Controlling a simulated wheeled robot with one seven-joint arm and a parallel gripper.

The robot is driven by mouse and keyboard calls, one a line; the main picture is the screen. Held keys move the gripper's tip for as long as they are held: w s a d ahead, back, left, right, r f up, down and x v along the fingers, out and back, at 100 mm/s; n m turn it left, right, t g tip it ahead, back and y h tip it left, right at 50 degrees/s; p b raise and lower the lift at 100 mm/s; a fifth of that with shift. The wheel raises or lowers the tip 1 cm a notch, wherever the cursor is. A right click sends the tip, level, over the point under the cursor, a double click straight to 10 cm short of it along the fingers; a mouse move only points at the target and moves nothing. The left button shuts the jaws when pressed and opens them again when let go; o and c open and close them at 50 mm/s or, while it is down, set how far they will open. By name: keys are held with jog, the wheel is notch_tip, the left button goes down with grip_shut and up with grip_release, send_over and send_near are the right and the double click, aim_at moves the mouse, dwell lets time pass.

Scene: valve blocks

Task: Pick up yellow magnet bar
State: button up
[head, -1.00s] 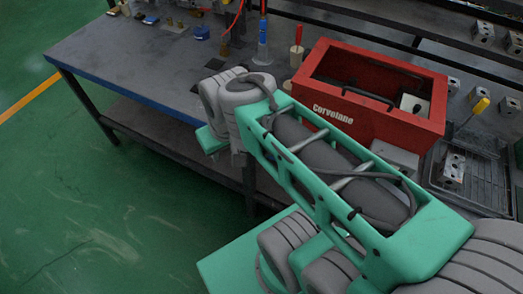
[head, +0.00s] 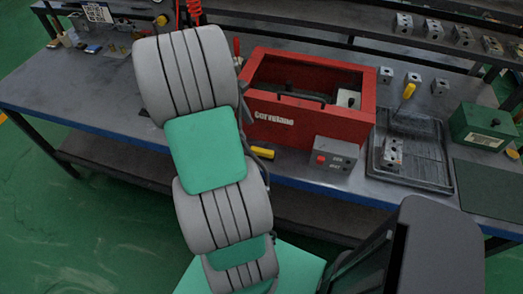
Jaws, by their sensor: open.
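A small yellow bar (head: 262,153), which looks like the magnet bar, lies on the front part of the workbench, just in front of the red box and left of a small grey box with a red button. My arm rises on the left of the head view and stands close to the left of the bar. My gripper cannot be made out; the arm links hide that part of the bench.
The red box (head: 350,123) stands behind the bar. The grey button box (head: 332,153) is to its right. Further right are a dark tray (head: 432,178) with a yellow-handled tool (head: 407,92) and a metal block, then a green case (head: 482,127). Metal blocks line the back shelf.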

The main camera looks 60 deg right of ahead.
aim_at(263, 150)
jog(key=x, duration=0.4)
jog(key=s+x, duration=0.1)
jog(key=x, duration=0.8)
jog(key=shift+s+d+r, duration=0.25)
jog(key=shift+r, duration=0.1)
grip_shut()
